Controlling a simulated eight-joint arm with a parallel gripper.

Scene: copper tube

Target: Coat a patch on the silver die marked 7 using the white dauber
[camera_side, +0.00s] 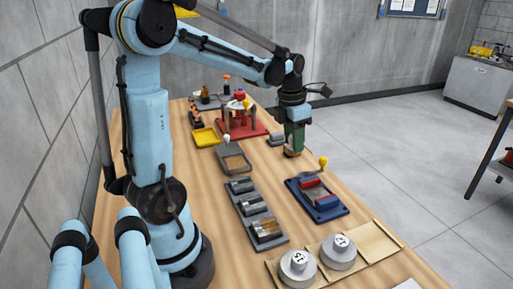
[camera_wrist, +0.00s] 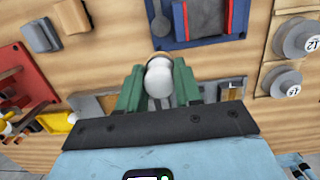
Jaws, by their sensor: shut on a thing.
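My gripper (camera_side: 293,147) is over the far right part of the bench, fingers pointing down. In the wrist view its green fingers (camera_wrist: 159,88) are closed on a white rounded thing (camera_wrist: 158,78), which looks like the white dauber. Its far end reaches beyond the fingertips, and a tan round piece (camera_side: 293,154) shows under the fingers in the side view. I cannot read a 7 anywhere. Two silver round dies on the wooden tray, a nearer one (camera_side: 297,266) and a farther one (camera_side: 341,252), look marked 15 and 12.
A blue fixture (camera_side: 335,212) with red-edged parts and a yellow knob stands near my gripper. A grey block (camera_side: 277,139) lies just left of it. A grey rack (camera_side: 243,210), a grey tray (camera_side: 235,168), a yellow tray (camera_side: 205,138) and a red stand (camera_side: 258,128) crowd the bench's left side.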

